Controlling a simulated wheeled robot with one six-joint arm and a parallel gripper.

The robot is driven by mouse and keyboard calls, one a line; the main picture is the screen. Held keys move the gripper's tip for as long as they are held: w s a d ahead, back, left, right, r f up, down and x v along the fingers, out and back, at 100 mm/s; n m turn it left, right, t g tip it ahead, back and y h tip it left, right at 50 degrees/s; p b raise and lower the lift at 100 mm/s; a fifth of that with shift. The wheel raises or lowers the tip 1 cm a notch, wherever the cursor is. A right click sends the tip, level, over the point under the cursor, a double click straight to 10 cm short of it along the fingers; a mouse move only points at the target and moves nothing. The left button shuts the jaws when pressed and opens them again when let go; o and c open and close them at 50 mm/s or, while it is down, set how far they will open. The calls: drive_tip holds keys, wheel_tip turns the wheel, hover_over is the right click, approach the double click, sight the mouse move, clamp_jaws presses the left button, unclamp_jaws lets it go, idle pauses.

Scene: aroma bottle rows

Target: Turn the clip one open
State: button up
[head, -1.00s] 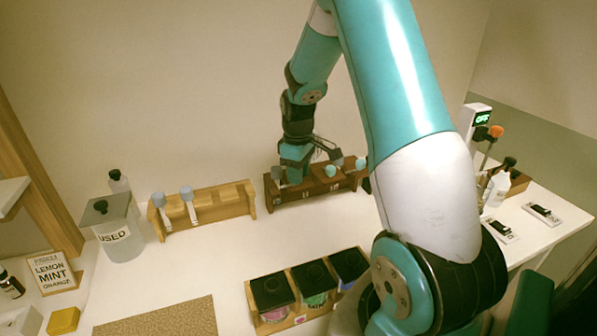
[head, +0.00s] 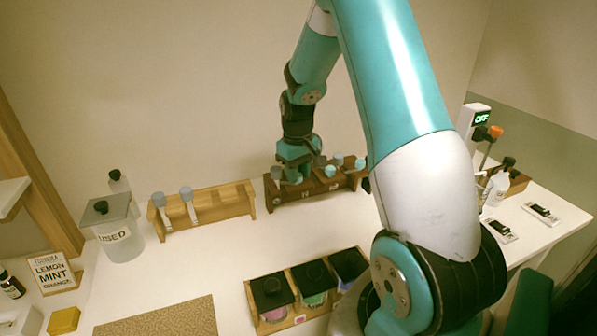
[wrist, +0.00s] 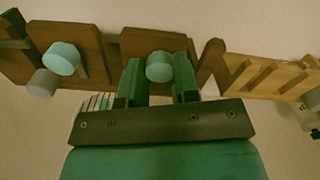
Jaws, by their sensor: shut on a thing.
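A dark brown rack (head: 312,191) stands against the back wall and holds capped tubes. My gripper (head: 292,176) points down over the left part of this rack. In the wrist view my gripper (wrist: 159,82) has its two dark green fingers on either side of a round grey-blue cap (wrist: 160,66), shut on it. The tube below that cap is hidden. A light blue cap (wrist: 62,57) and a grey cap (wrist: 43,83) show apart from the fingers, to the left. I cannot read which of these is the clip one.
A light wooden rack (head: 222,205) with two capped tubes stands to the left. A tray of dark-lidded jars (head: 312,288) is in front. A "USED" container (head: 121,240) stands at the left. The middle of the table is clear.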

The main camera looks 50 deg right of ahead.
drive_tip(key=m, duration=0.6)
drive_tip(key=shift+r, duration=0.1)
drive_tip(key=m, duration=0.6)
drive_tip(key=shift+d+m, duration=0.1)
drive_tip(key=shift+m, duration=0.2)
idle(0.3)
drive_tip(key=o, duration=0.9)
wheel_tip(320, 180, up, 17)
drive_tip(key=shift+r+b, duration=0.2)
drive_tip(key=shift+b, duration=0.85)
